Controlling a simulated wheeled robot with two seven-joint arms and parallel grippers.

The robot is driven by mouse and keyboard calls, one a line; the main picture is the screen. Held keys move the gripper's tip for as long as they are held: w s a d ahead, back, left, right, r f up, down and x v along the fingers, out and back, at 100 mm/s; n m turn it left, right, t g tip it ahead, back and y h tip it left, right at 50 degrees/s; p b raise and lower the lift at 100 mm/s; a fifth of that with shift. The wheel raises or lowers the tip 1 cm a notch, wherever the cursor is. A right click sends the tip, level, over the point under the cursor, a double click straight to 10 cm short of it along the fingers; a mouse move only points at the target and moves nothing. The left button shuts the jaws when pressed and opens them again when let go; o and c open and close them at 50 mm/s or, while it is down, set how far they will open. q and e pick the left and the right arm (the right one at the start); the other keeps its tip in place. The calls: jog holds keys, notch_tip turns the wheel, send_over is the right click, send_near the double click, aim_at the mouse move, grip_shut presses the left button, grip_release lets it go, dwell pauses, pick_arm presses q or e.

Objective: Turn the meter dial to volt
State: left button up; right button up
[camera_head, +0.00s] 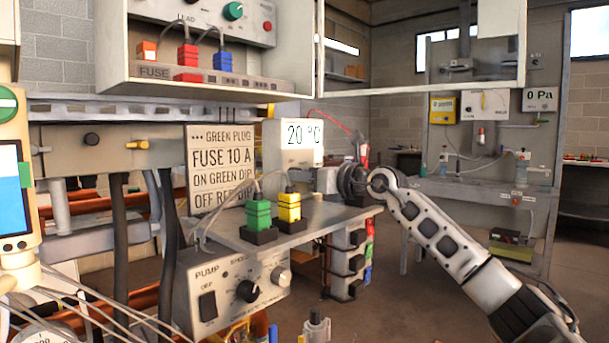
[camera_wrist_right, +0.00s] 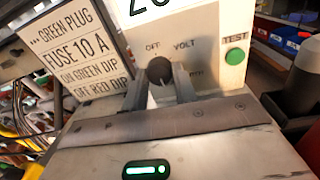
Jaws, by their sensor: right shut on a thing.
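The meter (camera_head: 292,145) is a white box reading "20 °C" behind the small shelf in the head view. In the right wrist view its grey face (camera_wrist_right: 210,60) carries a dark round dial (camera_wrist_right: 159,70) with the labels OFF and VOLT above it. A third label at its lower right is partly hidden. My right gripper (camera_wrist_right: 160,90) is shut on the dial, one finger on each side. Which label the dial points to is not clear. In the head view the right gripper (camera_head: 332,180) is at the meter's lower right. My left gripper is not in view.
A green TEST button (camera_wrist_right: 235,57) sits right of the dial. A shelf (camera_head: 290,228) with a green plug (camera_head: 258,213) and a yellow plug (camera_head: 289,207) lies in front of the meter. A text sign (camera_head: 220,160) stands to its left, and a pump box (camera_head: 232,290) is below.

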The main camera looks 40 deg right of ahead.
jog(key=shift+r+n, duration=0.1)
jog(key=shift+n, duration=0.8)
jog(key=n+p, duration=0.1)
jog(key=n, duration=0.1)
jog(key=shift+n, duration=0.3)
jog(key=n, duration=0.2)
jog(key=shift+n+p, duration=0.3)
jog(key=n, duration=0.4)
jog(key=shift+h+p, duration=0.3)
jog(key=shift+h, duration=0.1)
jog(key=n, duration=0.3)
jog(key=shift+a, duration=0.1)
jog(key=n, duration=0.2)
jog(key=shift+n, duration=0.3)
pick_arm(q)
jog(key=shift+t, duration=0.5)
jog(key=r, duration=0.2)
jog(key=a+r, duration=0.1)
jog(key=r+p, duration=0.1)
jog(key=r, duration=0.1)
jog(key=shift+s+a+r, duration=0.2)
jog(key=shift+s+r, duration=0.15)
pick_arm(e)
jog(key=n, duration=0.4)
jog(key=shift+n+h, duration=0.3)
